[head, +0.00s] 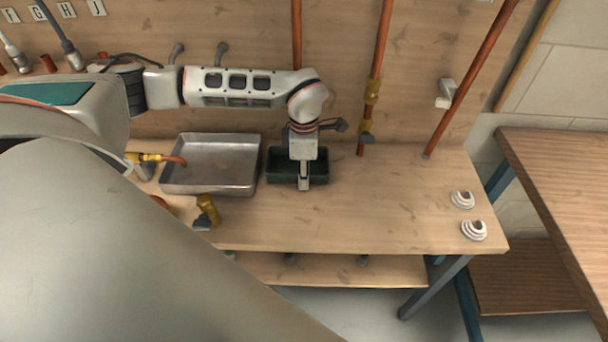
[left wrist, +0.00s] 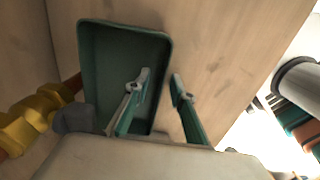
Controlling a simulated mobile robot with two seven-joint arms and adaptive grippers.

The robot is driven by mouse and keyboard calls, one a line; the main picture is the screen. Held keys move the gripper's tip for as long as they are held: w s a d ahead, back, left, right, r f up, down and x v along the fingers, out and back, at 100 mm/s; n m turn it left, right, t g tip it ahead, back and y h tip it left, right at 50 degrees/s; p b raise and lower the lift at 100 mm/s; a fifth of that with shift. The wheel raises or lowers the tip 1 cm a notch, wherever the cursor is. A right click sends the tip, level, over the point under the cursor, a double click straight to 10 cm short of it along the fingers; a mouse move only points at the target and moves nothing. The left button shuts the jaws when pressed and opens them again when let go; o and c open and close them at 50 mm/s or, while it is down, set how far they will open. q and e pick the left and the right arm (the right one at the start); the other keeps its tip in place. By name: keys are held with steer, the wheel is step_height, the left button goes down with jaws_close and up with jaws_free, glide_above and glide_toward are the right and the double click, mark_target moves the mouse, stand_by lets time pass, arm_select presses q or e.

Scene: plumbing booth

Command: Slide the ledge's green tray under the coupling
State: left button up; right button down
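The green tray (head: 281,167) sits on the wooden ledge, left of the copper pipe that carries the yellow coupling (head: 372,92). It also shows in the left wrist view (left wrist: 100,60), empty, with the coupling (left wrist: 32,118) beside it. My left gripper (head: 304,184) points down over the tray and hides part of it. In the left wrist view the fingers (left wrist: 160,90) are apart, one over the tray's inside and one beyond its rim, with the wall between them. I cannot tell whether they touch it. My right gripper is not in view.
A grey metal pan (head: 225,185) stands just left of the tray. A yellow fitting (head: 207,211) lies near the ledge's front. Two white ringed pieces (head: 473,230) are at the right end. A copper pipe (head: 470,80) slants down at the right. The ledge's front middle is clear.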

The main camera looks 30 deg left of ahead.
arm_select(q)
step_height(320, 180, up, 8)
stand_by(0.6)
stand_by(0.5)
